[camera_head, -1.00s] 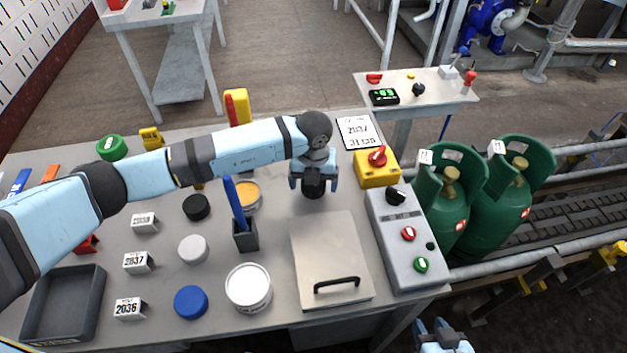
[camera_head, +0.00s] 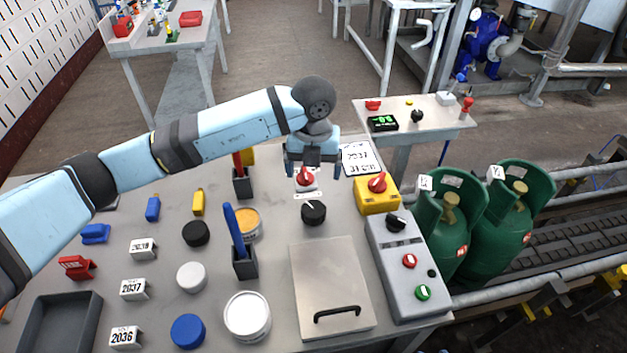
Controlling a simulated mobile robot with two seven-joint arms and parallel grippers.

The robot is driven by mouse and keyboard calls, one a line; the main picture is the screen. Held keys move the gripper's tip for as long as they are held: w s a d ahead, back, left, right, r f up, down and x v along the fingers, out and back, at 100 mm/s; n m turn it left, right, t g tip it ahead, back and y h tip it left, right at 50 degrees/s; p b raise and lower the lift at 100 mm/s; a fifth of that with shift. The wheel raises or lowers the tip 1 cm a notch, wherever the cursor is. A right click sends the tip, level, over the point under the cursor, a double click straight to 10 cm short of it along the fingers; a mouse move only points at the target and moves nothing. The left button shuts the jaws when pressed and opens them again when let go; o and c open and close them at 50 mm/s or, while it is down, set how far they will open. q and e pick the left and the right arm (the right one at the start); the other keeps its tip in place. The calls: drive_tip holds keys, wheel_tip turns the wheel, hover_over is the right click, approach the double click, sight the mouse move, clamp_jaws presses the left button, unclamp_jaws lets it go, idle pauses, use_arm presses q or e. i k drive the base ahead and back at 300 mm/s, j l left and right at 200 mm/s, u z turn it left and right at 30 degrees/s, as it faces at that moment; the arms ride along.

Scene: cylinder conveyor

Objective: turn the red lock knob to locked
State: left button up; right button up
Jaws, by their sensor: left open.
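My left gripper (camera_head: 313,171) is open, pointing down over the back of the table, its fingers apart. A red knob (camera_head: 306,181) with a white pointer mark, on a pale base, shows just under and between the fingers; its upper part is partly hidden, and I cannot tell whether they touch. I cannot tell from the picture which red knob is the lock knob, nor read a locked mark. My right gripper is not in view.
A black knob (camera_head: 313,213) stands just in front of the gripper. A grey control box (camera_head: 404,262) with buttons and a metal lid plate (camera_head: 330,285) with a handle lie nearer. A printed card (camera_head: 359,158) lies behind right.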

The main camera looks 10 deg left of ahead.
sight(304, 178)
drive_tip(key=k, duration=1)
